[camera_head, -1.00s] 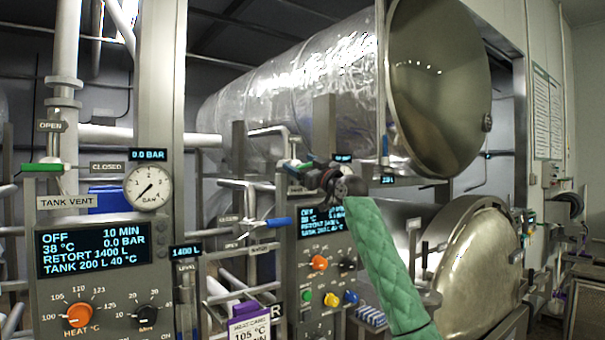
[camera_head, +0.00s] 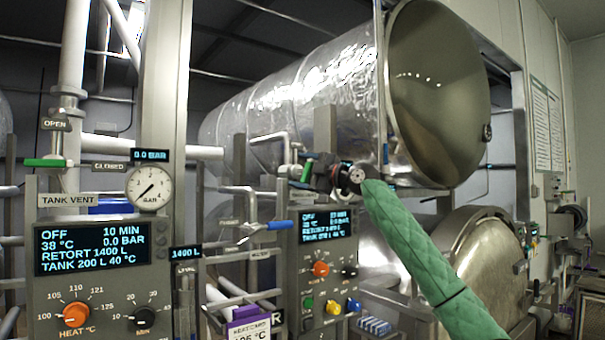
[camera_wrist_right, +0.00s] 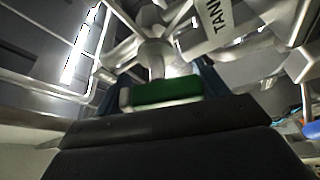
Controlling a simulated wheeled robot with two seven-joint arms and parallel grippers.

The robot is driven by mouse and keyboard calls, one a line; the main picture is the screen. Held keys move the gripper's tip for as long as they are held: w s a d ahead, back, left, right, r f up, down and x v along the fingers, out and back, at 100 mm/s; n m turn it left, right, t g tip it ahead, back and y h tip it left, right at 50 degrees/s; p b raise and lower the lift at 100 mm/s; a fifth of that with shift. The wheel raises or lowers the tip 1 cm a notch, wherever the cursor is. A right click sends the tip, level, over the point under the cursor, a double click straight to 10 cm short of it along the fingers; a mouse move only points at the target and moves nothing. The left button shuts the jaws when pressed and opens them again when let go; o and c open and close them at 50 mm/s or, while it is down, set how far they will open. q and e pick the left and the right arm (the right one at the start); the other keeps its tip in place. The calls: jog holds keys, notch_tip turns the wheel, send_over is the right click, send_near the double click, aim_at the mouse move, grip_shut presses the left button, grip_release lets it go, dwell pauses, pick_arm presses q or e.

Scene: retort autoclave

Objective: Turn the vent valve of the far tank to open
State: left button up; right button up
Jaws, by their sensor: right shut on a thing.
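The far tank's vent valve shows a green handle (camera_head: 306,171) above the far control panel (camera_head: 327,245). It stands tilted, partly hidden behind my right gripper (camera_head: 317,172). In the right wrist view the green handle (camera_wrist_right: 167,91) lies between the two fingers of my right gripper (camera_wrist_right: 165,92), which is shut on it. Behind it is the pale valve body (camera_wrist_right: 154,54), with part of a "TANK" label (camera_wrist_right: 219,18) beside it. My left gripper is not in view.
A blue-handled valve (camera_head: 278,225) sits left of the far panel.

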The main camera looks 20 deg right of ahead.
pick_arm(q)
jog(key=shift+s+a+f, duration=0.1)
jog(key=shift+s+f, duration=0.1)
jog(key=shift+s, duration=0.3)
pick_arm(e)
jog(key=shift+f+n+g+h, duration=0.15)
jog(key=shift+n+g, duration=0.3)
jog(key=shift+n, duration=0.7)
jog(key=shift+f+n+g+h, duration=0.15)
jog(key=shift+n+g, duration=0.3)
jog(key=shift+n, duration=0.7)
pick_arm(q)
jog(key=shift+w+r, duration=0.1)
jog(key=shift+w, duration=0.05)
pick_arm(e)
jog(key=o, duration=1)
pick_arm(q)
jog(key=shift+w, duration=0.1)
pick_arm(e)
jog(key=shift+s, duration=0.1)
